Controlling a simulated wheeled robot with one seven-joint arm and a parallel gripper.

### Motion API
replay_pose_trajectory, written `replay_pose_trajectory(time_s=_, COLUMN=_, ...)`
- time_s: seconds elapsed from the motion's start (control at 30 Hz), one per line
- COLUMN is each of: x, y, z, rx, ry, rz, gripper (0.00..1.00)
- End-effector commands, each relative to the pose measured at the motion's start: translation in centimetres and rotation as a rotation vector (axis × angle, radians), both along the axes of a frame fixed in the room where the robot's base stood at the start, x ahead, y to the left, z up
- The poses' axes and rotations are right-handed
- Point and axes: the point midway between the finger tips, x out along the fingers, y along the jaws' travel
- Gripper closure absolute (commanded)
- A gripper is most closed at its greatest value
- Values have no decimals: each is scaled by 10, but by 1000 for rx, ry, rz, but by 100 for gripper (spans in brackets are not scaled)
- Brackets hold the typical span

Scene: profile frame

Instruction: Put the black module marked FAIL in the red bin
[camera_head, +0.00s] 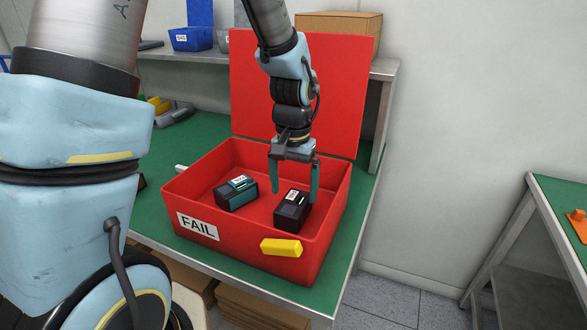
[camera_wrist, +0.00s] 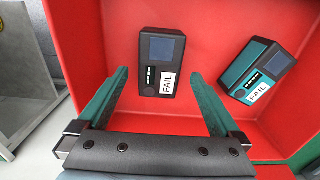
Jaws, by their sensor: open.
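The red bin (camera_head: 318,238) with a white FAIL label on its front stands on the green bench, its lid (camera_head: 340,95) raised behind it. The black module (camera_head: 291,213) is inside the bin, near its right front, and appears to rest on the floor. Its screen and FAIL tag show in the wrist view (camera_wrist: 161,62). A teal and black module (camera_head: 236,194), also tagged FAIL, lies left of it in the bin; it shows at the right of the wrist view (camera_wrist: 258,72). My gripper (camera_head: 295,196) is open, pointing down into the bin, fingers apart and empty, just behind the black module.
A yellow latch (camera_head: 281,247) sticks out from the bin's front. A shelf with a blue bin (camera_head: 191,39) and a cardboard box (camera_head: 338,24) is behind. Another green-topped table (camera_head: 560,205) stands at the right, with floor between.

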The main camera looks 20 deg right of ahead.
Motion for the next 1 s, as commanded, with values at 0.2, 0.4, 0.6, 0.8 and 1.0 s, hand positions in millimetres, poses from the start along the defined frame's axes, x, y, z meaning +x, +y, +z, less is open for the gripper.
replay_pose_trajectory(time_s=0.2, x=1, y=0, z=43, rx=-3, ry=-3, rz=1, gripper=0)
replay_pose_trajectory(time_s=0.4, x=0, y=0, z=64, rx=-1, ry=-1, rz=1, gripper=0)
replay_pose_trajectory(time_s=0.6, x=0, y=0, z=67, rx=1, ry=1, rz=0, gripper=0)
replay_pose_trajectory(time_s=0.8, x=0, y=0, z=67, rx=1, ry=1, rz=0, gripper=0)
replay_pose_trajectory(time_s=1.0, x=0, y=0, z=67, rx=1, ry=1, rz=0, gripper=0)
